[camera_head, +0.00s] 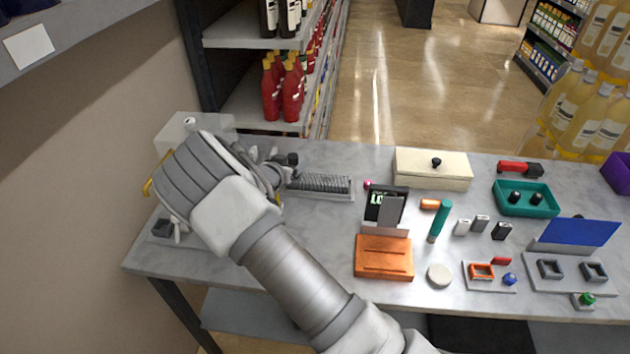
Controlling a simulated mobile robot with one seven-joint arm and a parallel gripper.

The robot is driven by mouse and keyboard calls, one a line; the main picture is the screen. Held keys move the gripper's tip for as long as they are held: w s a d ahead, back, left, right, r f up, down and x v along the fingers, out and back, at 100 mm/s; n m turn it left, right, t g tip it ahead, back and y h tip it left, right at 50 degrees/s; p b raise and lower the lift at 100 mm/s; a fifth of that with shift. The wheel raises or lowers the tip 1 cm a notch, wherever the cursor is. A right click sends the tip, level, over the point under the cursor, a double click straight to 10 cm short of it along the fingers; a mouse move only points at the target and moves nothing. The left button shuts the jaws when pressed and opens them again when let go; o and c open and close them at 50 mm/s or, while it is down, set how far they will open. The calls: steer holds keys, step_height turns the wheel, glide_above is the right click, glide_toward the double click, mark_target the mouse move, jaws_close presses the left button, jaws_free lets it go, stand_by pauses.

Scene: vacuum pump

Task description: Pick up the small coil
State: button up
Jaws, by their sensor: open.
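A grey ribbed piece (321,182) lies on the table just right of my gripper; it may be the small coil, but I cannot tell for sure. It sits in a pale shallow holder (322,194). My gripper (277,168) is over the left part of the table, beside the left end of the ribbed piece, and is open. My arm and wrist cover much of the view there, so its fingers show only partly. A small dark knob-like part (292,159) shows at the fingers; I cannot tell whether they touch it.
A translucent box (190,122) stands behind my wrist. To the right are a cream box (433,169), an orange block (384,257), a teal tray (526,198), a teal cylinder (439,222) and a blue panel (577,233). The table's front left is mostly clear.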

jaws_close()
stand_by(0.3)
stand_by(1.1)
